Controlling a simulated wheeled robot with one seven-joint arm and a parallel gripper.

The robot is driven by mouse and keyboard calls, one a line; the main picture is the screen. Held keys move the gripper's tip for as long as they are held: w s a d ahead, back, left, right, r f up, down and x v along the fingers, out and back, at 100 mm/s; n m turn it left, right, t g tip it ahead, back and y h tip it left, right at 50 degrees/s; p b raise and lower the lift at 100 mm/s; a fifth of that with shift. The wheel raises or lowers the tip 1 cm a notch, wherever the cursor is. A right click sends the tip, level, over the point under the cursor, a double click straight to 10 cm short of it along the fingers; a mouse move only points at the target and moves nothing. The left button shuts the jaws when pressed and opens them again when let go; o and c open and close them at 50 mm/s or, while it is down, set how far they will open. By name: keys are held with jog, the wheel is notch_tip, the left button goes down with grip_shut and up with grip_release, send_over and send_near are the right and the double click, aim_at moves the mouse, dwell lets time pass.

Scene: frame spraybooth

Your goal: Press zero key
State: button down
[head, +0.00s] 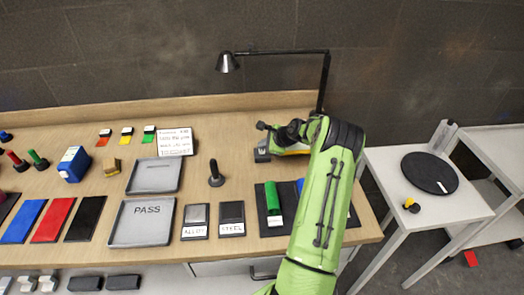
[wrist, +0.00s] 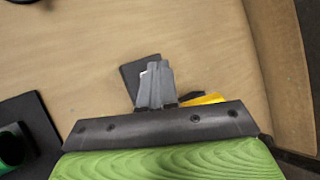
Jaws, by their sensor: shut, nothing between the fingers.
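My gripper (wrist: 155,80) is shut and empty, its grey fingers together in the middle of the wrist view. A dark grey flat piece (wrist: 131,74) shows beside and behind the fingertips. A yellow part (wrist: 206,99) shows to the right, partly covered by my gripper's dark mount. In the head view a grey and yellow device (head: 294,150) lies under my wrist at the back right of the bench, largely hidden by my arm. I cannot make out the zero key in either view. I cannot tell whether the fingertips touch anything.
A black desk lamp (head: 228,63) stands behind my arm. A black mat with a green cylinder (head: 273,198) lies in front. A dark upright peg (head: 216,175), a PASS tray (head: 142,222) and a white note card (head: 175,142) lie to the left. The wooden bench (wrist: 80,60) around the fingers is mostly bare.

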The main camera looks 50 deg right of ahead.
aim_at(263, 152)
jog(key=shift+f+b, duration=0.3)
jog(key=shift+f, duration=0.25)
dwell(0.4)
jog(key=shift+r, duration=0.1)
jog(key=shift+r+p, duration=0.8)
jog(key=shift+r, duration=0.05)
notch_tip(263, 152, up, 5)
jog(key=p, duration=0.4)
jog(key=shift+r, duration=0.15)
dwell(0.5)
